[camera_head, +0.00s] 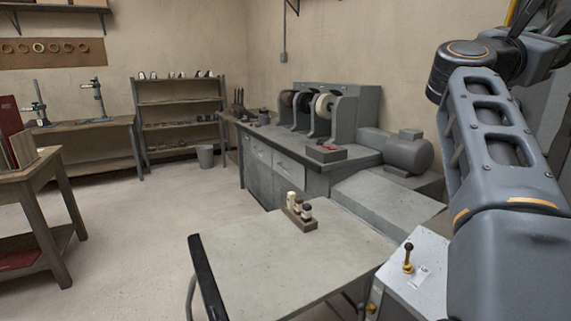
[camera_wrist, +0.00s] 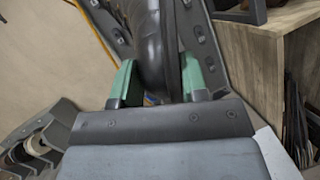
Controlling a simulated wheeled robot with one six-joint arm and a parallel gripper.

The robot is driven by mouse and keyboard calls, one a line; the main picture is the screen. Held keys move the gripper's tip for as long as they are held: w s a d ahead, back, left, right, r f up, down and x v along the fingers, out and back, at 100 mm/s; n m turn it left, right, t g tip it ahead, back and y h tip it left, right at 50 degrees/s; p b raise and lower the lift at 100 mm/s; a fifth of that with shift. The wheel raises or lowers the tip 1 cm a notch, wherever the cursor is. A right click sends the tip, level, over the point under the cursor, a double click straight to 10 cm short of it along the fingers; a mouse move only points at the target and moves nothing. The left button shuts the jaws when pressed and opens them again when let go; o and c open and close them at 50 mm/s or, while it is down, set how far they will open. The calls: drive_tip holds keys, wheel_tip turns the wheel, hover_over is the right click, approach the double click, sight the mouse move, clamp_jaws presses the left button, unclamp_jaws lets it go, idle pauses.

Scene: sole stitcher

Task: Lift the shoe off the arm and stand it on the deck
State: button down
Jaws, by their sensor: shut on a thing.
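A black leather shoe (camera_wrist: 153,40) stands between the two green-padded fingers of my gripper (camera_wrist: 157,78) in the wrist view. The gripper is shut on it. The shoe's top runs out of the picture, so its whole shape and its contact with the stitcher's arm cannot be told. The flat grey-green deck (camera_head: 285,265) is in the lower middle of the head view, with a dark left edge.
A small wooden holder with several bottles (camera_head: 299,212) stands at the deck's far edge. The rest of the deck is clear. A lever (camera_head: 408,258) rises from a pale box at its right. A bench with grinding wheels (camera_head: 322,105) stands behind.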

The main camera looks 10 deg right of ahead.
drive_tip(key=n+p, duration=0.1)
drive_tip(key=n, duration=0.1)
drive_tip(key=shift+r+n, duration=0.2)
drive_tip(key=shift+n, duration=0.2)
drive_tip(key=shift+f+n+p, duration=0.15)
drive_tip(key=shift+n+p, duration=0.2)
drive_tip(key=shift+n, duration=0.05)
